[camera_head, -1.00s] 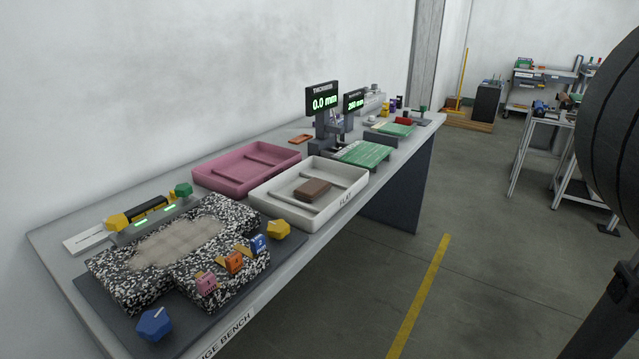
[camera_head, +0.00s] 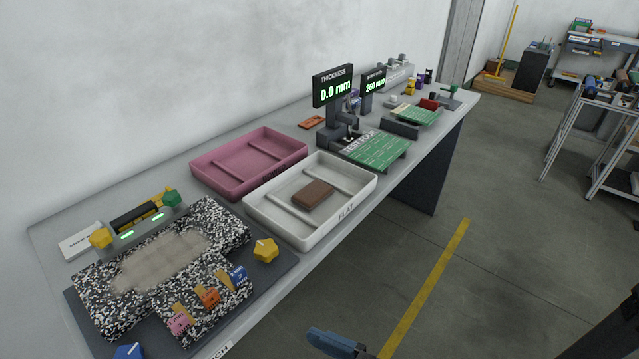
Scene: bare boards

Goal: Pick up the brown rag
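A brown, folded-looking block (camera_head: 313,193), the likeliest brown rag, lies flat in the white tray marked FLAT (camera_head: 290,232), against its dividing ribs. A smaller flat orange-brown piece (camera_head: 312,122) lies on the bench behind the trays; I cannot tell its material. A blue part (camera_head: 336,343), seemingly of my gripper, shows at the bottom edge over the floor, in front of the bench and well apart from the brown block. Its fingertips are not clearly shown, so I cannot tell its opening.
A pink tray (camera_head: 236,184) stands behind the white one. A speckled block (camera_head: 216,221) with coloured knobs and tags fills the bench's near left. Floor in front is open.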

